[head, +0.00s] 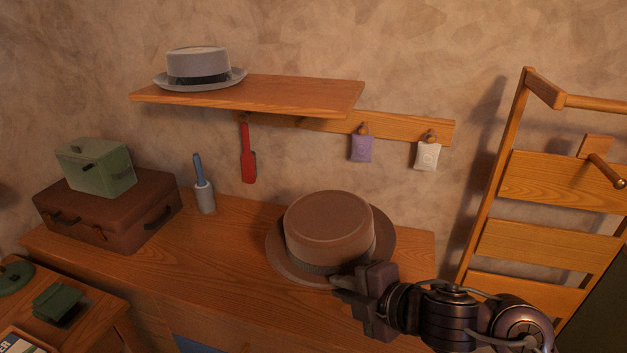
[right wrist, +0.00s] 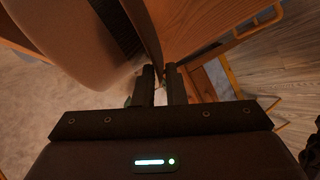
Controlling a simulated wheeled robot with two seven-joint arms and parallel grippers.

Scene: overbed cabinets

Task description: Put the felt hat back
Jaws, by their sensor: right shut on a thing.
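A brown felt hat (head: 328,222) with a darker band is above the right part of the wooden cabinet top, crown up. My right gripper (head: 345,285) is shut on the front edge of its brim. In the right wrist view, the brown hat (right wrist: 70,40) fills the upper left and its brim runs between the fingers (right wrist: 160,85). I cannot tell whether the hat touches the cabinet top. A grey hat (head: 198,68) with a dark band sits on the left end of the wall shelf (head: 290,95). My left gripper is not in view.
The shelf's right half is bare. Below it, a peg rail (head: 405,125) holds a red tool (head: 248,155), a purple sachet (head: 361,147) and a white sachet (head: 427,155). A suitcase (head: 110,215) with a green box (head: 95,165) and a blue-handled brush holder (head: 204,195) stand left. A wooden rack (head: 550,235) stands right.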

